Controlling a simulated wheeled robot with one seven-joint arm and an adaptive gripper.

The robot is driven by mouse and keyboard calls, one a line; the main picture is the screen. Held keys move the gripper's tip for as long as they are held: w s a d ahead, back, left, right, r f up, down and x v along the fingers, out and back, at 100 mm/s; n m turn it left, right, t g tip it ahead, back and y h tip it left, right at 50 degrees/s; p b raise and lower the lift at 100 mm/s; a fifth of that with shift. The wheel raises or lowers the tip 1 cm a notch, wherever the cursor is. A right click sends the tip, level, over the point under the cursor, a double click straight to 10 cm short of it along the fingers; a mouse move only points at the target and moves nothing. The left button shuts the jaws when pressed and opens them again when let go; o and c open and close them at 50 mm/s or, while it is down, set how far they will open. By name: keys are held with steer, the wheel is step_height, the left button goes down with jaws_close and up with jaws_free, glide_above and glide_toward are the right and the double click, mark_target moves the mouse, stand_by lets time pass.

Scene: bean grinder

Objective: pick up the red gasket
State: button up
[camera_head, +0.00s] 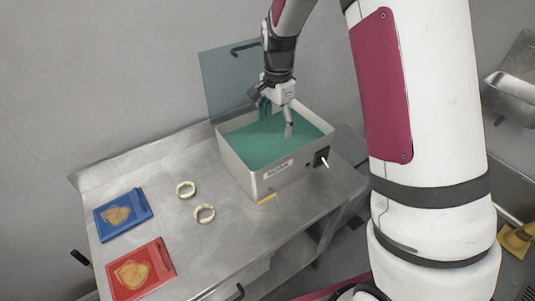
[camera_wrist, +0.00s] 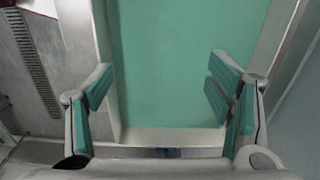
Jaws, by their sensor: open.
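I cannot make out a red gasket in either view. Which, if either, is the gasket I cannot tell. My gripper (camera_head: 277,120) points down over an open grey box (camera_head: 254,181) with a plain green inside, to the right of the rings. In the wrist view my gripper (camera_wrist: 160,92) has its green-padded fingers wide apart, with only the green surface between them.
A blue tray (camera_head: 103,231) and a red tray (camera_head: 122,293) at the table's left each hold a tan piece. The box's lid (camera_head: 222,85) stands open behind it. A yellow strip (camera_head: 267,198) lies at the box's front. Bare table (camera_head: 160,212) lies between trays and rings.

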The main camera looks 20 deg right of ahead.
steer(key=p, duration=0.1)
glide_above(272, 158)
steer(key=s, duration=0.2)
steer(key=f, duration=1)
steer(key=shift+s, duration=0.2)
steer(key=shift+w+a+f+p, duration=0.15)
steer(key=shift+f+p, duration=0.25)
steer(key=shift+f, duration=0.95)
steer(key=shift+w+a+f+p, duration=0.1)
steer(key=shift+f+p, duration=0.25)
steer(key=shift+f, duration=0.95)
steer(key=shift+s, duration=0.1)
steer(key=c, duration=1.2)
